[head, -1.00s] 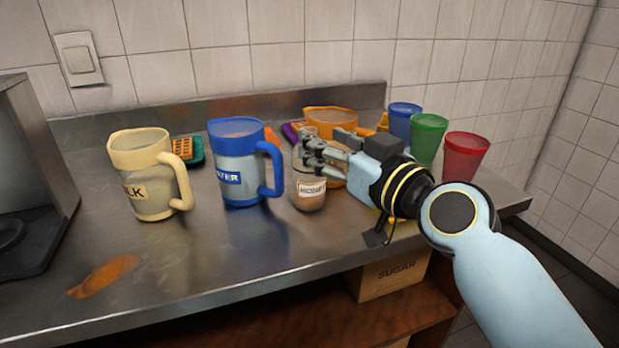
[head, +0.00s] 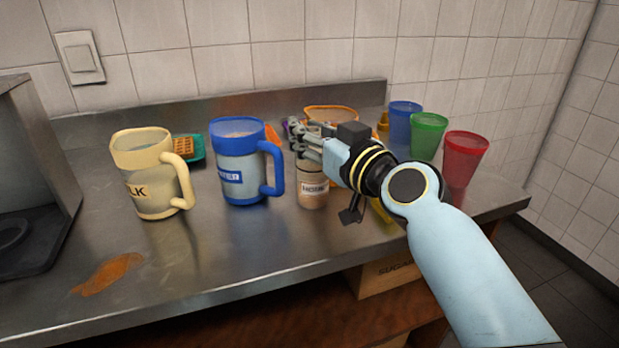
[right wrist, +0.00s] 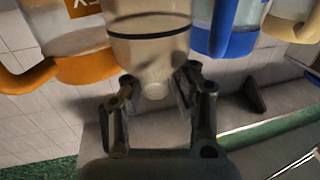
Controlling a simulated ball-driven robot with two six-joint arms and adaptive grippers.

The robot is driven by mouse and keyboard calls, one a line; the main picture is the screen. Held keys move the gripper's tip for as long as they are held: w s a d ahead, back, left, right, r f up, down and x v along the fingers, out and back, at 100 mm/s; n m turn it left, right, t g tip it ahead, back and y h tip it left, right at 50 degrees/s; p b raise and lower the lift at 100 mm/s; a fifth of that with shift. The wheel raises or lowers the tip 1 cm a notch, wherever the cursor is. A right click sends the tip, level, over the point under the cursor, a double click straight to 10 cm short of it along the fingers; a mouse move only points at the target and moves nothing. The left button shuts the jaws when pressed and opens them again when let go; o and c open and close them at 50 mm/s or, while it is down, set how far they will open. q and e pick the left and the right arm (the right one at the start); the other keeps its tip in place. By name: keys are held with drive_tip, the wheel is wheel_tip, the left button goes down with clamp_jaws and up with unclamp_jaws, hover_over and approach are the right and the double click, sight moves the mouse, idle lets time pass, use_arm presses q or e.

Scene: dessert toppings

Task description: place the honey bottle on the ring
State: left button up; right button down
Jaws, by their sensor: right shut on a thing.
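The honey bottle (head: 313,187) is a clear jar with tan contents and a white label, upright at the middle of the steel counter. My right gripper (head: 307,143) is shut on its upper part, coming from the right. In the right wrist view, the bottle (right wrist: 150,45) lies between the fingers of the gripper (right wrist: 158,80), its narrow end towards the palm. The head view does not clearly show whether its base touches the counter. No clear ring shows; a flat orange-brown patch (head: 107,273) lies at the front left. My left gripper is not in view.
A blue mug (head: 240,170) stands close left of the bottle, and a cream mug (head: 150,175) farther left. An orange container (head: 330,115) is behind my gripper. Blue, green and red cups (head: 466,157) stand at right. The front left counter is mostly clear.

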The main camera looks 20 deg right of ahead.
drive_tip(key=shift+s+f, duration=0.1)
drive_tip(key=shift+f, duration=0.1)
idle(0.4)
wheel_tip(320, 180, up, 5)
drive_tip(key=shift+f+p, duration=0.2)
drive_tip(key=shift+p, duration=0.55)
drive_tip(key=s+d+r+p, duration=0.2)
drive_tip(key=s+d+r, duration=0.4)
drive_tip(key=s, duration=0.3)
drive_tip(key=shift+s+d+r, duration=0.25)
drive_tip(key=shift+d+r, duration=0.05)
drive_tip(key=shift+r, duration=0.05)
drive_tip(key=c, duration=2)
unclamp_jaws()
drive_tip(key=o, duration=1.6)
drive_tip(key=shift+s, duration=0.1)
